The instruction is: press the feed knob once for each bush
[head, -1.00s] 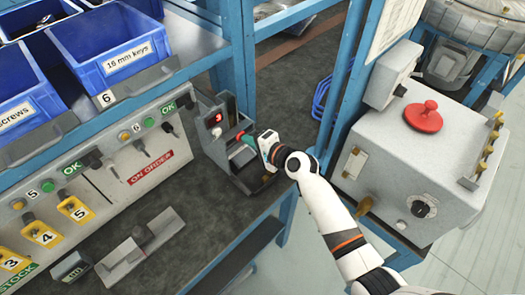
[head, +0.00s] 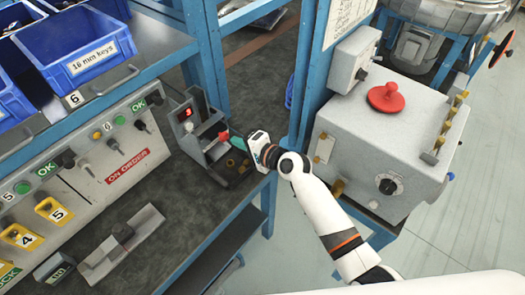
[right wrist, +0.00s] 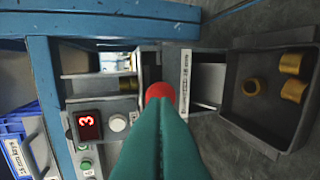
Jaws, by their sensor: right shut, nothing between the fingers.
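The feeder (head: 190,128) is a grey box on the bench with a red lit display (head: 187,112). In the right wrist view the display (right wrist: 88,124) reads 3. A round red knob (right wrist: 160,92) sits at the feeder's middle; it also shows in the head view (head: 223,135). My right gripper (right wrist: 161,110) has green fingers, shut and empty, with tips right at the knob; I cannot tell whether they touch it. Another brass piece (right wrist: 128,84) shows inside the feeder. My left gripper is not in view.
A white round button (right wrist: 117,122) is beside the display. A blue shelf post (head: 208,60) stands close behind the feeder.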

